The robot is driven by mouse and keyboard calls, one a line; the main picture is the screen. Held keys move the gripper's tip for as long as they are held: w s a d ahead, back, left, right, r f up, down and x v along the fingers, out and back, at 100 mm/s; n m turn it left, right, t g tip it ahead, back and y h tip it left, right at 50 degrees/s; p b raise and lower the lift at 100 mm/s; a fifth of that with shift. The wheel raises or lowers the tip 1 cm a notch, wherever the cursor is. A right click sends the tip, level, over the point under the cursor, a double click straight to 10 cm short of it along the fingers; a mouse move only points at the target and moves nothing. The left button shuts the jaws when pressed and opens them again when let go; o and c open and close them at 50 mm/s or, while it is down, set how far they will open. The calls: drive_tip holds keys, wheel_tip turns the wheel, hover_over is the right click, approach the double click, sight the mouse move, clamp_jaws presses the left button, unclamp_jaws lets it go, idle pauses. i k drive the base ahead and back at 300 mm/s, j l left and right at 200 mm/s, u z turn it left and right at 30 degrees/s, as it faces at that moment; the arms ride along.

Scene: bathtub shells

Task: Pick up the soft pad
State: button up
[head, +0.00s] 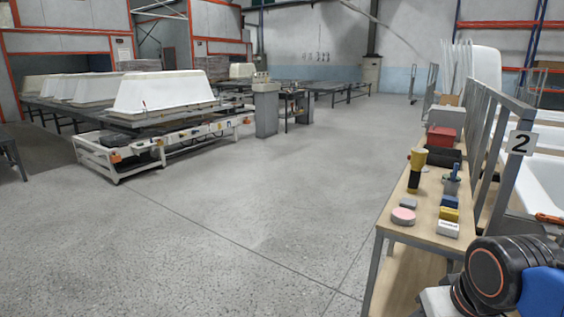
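A pink round pad (403,215) lies flat near the front left corner of a wooden workbench (419,229) at the right. It looks like the soft pad, but a small grey block (409,203) just behind it could also be a pad; I cannot tell for sure. Both lie uncovered on the bench top. Part of my arm shows at the lower right, in front of the bench. My gripper is outside the view.
The bench also holds white, yellow and blue blocks (449,201), a yellow-and-black item (415,168), a cup (451,184), a black case (434,157) and a red box (441,136). A grey metal frame (492,150) borders its right side. Open floor (240,210) lies left.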

sight(449, 214)
drive_tip(key=z, duration=1.2)
drive_tip(key=i+j+u, duration=0.6)
drive_tip(key=i+j, duration=0.2)
